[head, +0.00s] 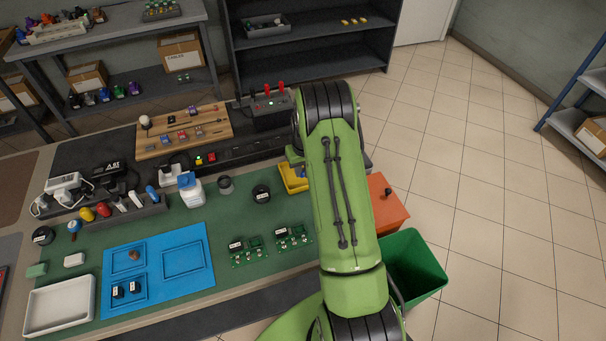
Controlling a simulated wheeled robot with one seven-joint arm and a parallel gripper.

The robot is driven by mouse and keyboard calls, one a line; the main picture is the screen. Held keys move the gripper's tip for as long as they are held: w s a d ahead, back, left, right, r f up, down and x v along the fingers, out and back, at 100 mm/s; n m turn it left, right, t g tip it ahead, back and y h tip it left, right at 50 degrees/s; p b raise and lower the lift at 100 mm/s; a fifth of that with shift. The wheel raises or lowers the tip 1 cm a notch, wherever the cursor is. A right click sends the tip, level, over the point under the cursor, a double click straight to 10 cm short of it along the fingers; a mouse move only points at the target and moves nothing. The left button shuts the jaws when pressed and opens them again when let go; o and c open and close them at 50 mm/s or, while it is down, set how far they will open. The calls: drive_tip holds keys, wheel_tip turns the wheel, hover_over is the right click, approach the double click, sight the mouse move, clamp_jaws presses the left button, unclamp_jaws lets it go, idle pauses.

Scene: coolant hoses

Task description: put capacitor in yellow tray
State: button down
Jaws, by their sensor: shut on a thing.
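The yellow tray (291,181) sits at the right end of the green work mat, with its right part hidden behind my green arm. My gripper is hidden behind my arm, so its jaws and anything in them do not show. No capacitor can be made out for certain. Two small dark parts with white labels (126,290) stand in the lower left compartment of the blue mat (200,271); I cannot tell if they are capacitors.
Two green circuit boards (264,245) lie left of my arm. A black roll (261,194) and a white bottle with a blue cap (190,189) stand behind them. An orange cabinet (385,205) and green bin (416,262) are at the right. The tiled floor beyond is clear.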

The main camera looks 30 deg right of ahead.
sight(302, 177)
drive_tip(key=shift+f, duration=1.5)
drive_tip(key=shift+f+b, duration=0.25)
drive_tip(key=shift+b, duration=0.05)
drive_tip(key=c, duration=1)
unclamp_jaws()
drive_tip(key=shift+r, duration=0.1)
